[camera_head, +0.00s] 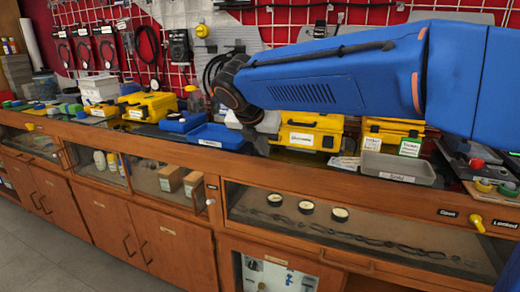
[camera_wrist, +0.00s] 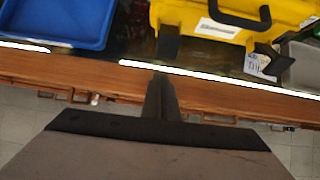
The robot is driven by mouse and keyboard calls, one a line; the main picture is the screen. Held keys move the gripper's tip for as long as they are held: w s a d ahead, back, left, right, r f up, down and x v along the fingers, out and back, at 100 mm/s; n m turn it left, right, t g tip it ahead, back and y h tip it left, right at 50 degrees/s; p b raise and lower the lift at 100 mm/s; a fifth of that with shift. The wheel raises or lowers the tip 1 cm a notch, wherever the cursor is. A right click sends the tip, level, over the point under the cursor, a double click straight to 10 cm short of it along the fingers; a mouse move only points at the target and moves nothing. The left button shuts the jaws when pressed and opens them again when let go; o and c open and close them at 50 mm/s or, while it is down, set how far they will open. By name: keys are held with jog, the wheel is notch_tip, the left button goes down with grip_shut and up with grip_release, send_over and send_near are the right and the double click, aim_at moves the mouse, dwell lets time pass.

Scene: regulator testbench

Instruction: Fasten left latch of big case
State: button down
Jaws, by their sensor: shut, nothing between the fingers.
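The big yellow case (camera_head: 312,133) stands on the counter near its front edge, partly behind my blue arm. In the wrist view the case (camera_wrist: 195,22) is at the top, with a black handle (camera_wrist: 238,18) and a white label on its front. The left latch (camera_wrist: 168,44) is a black flap at the case's left front. The right latch (camera_wrist: 268,60) is a black flap sticking out toward the front. My gripper (camera_wrist: 160,80) is shut and empty, just in front of the left latch; whether they touch is unclear. In the head view my gripper is mostly hidden.
A blue tray (camera_wrist: 55,25) lies left of the case. A grey tray (camera_head: 398,168) and another yellow case (camera_head: 393,130) stand to the right. A wooden counter edge (camera_wrist: 100,80) runs under my gripper. A red pegboard (camera_head: 280,32) with hanging tools is behind.

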jog(key=shift+w+d+r, duration=0.2)
jog(key=shift+w+r, duration=0.4)
jog(key=shift+r, duration=0.35)
